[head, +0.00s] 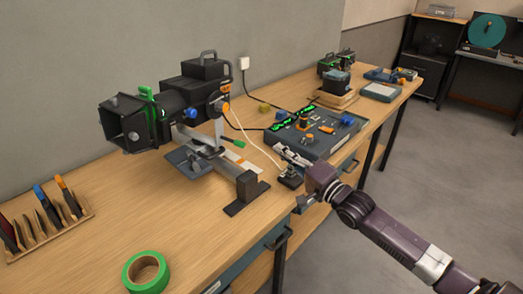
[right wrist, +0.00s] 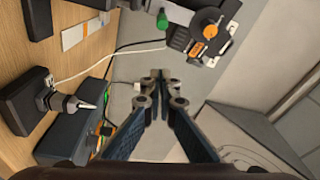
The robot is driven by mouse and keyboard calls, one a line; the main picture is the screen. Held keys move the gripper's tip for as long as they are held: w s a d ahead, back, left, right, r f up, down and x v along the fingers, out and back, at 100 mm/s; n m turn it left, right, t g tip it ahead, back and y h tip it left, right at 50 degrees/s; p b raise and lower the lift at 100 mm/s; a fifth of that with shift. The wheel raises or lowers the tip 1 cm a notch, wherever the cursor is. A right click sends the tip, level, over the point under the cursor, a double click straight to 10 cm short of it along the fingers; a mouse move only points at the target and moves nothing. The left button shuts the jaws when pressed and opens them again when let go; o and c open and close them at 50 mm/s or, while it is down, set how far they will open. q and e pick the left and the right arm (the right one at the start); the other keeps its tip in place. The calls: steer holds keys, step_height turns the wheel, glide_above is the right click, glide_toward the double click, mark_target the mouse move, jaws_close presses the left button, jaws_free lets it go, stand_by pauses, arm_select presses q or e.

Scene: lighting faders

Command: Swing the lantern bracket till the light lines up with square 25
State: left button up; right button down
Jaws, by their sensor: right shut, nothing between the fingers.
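The black stage lantern (head: 182,98) stands on a metal bracket (head: 219,130) on the wooden bench, its square front pointing left. It has a green clamp, a blue knob and orange knobs. A lever with a green handle (head: 239,144) sticks out by the bracket; the handle also shows in the right wrist view (right wrist: 163,20). My right gripper (head: 281,150) is shut and empty, to the right of the lantern and apart from it. Its fingertips (right wrist: 160,75) meet in the right wrist view. No square marked 25 can be made out. My left gripper is out of view.
A dark control console (head: 325,140) lies right of my gripper's tip, with a small black box (head: 290,179) before it. A green tape roll (head: 146,272) and tool rack (head: 45,218) are at the left. A white cable crosses the bench.

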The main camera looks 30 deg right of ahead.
steer(key=p+x, duration=0.2)
steer(key=x, duration=0.8)
steer(key=s+a, duration=0.1)
steer(key=s+a+f+p, duration=0.1)
steer(key=a, duration=0.1)
steer(key=shift+a+f, duration=0.1)
steer(key=shift+a, duration=0.1)
steer(key=shift+s+p, duration=0.1)
steer(key=shift+p, duration=0.2)
steer(key=shift+s+a+f+p, duration=0.1)
steer(key=shift+s+a+p, duration=0.3)
steer(key=shift+a, duration=0.15)
steer(key=shift+w, duration=0.1)
